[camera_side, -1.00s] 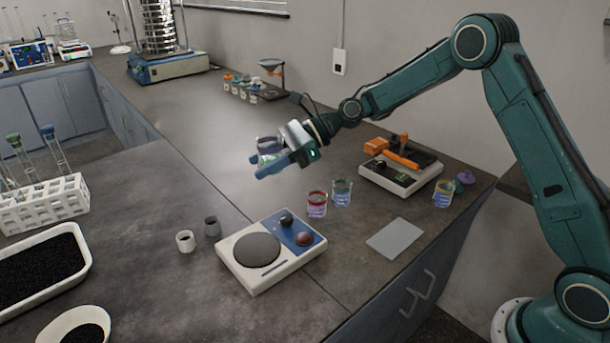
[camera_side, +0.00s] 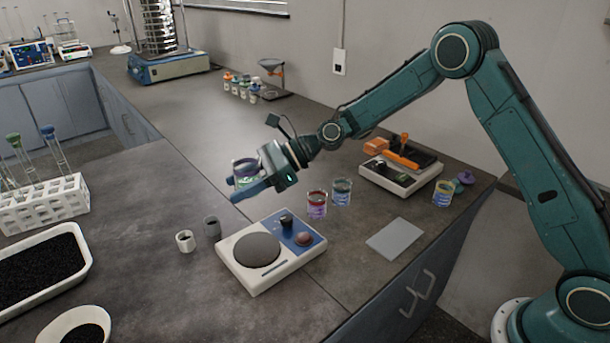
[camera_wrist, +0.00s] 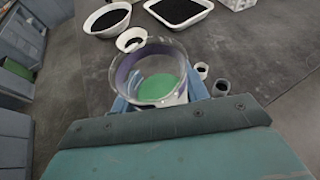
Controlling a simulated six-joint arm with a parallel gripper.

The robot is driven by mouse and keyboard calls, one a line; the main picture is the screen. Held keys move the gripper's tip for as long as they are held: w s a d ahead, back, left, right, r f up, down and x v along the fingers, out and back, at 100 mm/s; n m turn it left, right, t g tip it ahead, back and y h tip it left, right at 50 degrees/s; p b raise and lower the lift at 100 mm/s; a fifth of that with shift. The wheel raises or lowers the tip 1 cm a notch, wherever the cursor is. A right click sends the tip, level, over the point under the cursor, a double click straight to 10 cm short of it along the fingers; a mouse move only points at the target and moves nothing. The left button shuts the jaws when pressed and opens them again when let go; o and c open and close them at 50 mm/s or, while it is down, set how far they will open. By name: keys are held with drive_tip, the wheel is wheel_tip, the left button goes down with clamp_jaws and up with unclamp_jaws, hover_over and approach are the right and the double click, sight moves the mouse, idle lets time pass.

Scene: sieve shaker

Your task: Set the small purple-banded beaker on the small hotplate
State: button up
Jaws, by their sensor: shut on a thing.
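The small purple-banded beaker (camera_side: 246,171) is clear glass and is held off the bench by my gripper (camera_side: 248,184). In the wrist view the beaker (camera_wrist: 158,75) shows its open top, a purple band and a green bottom or contents. Blue fingers of my gripper (camera_wrist: 160,100) are shut around its sides. The small hotplate (camera_side: 285,266) is a white box with a round dark plate (camera_side: 257,250) and a blue panel with two knobs. It stands on the bench in front of and below the beaker, which is up and behind its plate.
A red-banded beaker (camera_side: 316,204) and a blue-banded beaker (camera_side: 342,191) stand behind the hotplate's right side. Two small cups, white (camera_side: 185,241) and grey (camera_side: 212,228), stand left of it. A grey pad (camera_side: 395,239) lies right.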

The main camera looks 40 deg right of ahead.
hover_over(253, 249)
wheel_tip(253, 249, down, 12)
drive_tip(key=shift+w+a, duration=0.15)
drive_tip(key=shift+f, duration=1.9)
drive_tip(key=shift+f, duration=0.15)
drive_tip(key=o, duration=1)
drive_tip(key=v, duration=1.2)
